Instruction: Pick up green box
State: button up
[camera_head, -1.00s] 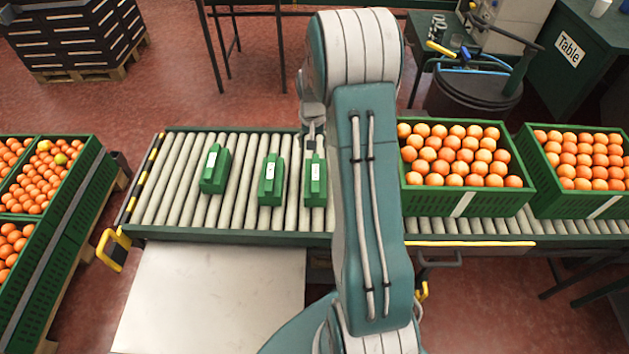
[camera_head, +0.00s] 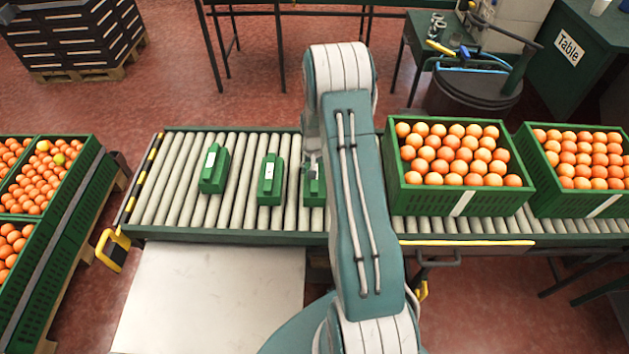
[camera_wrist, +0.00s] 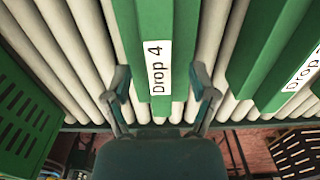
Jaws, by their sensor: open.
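Three green boxes with white labels stand in a row on the roller conveyor: a left box (camera_head: 215,169), a middle box (camera_head: 271,180) and a right box (camera_head: 314,187). The right box is partly hidden by my arm. In the wrist view, a green box (camera_wrist: 157,60) labelled "Drop 4" is ahead, its labelled end between my fingertips. My gripper (camera_wrist: 161,92) is open, with one finger on each side of that end. I cannot tell whether the fingers touch it. Another green box (camera_wrist: 268,75) is at the right of the wrist view.
Two green crates of oranges, a nearer crate (camera_head: 455,203) and a farther crate (camera_head: 600,208), stand on the conveyor (camera_head: 170,190) right of my arm. More orange crates (camera_head: 62,245) are at the left. A pale flat surface (camera_head: 205,295) in front of the conveyor is clear.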

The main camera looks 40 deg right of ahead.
jog(key=shift+f, duration=0.5)
jog(key=shift+c, duration=0.3)
grip_shut()
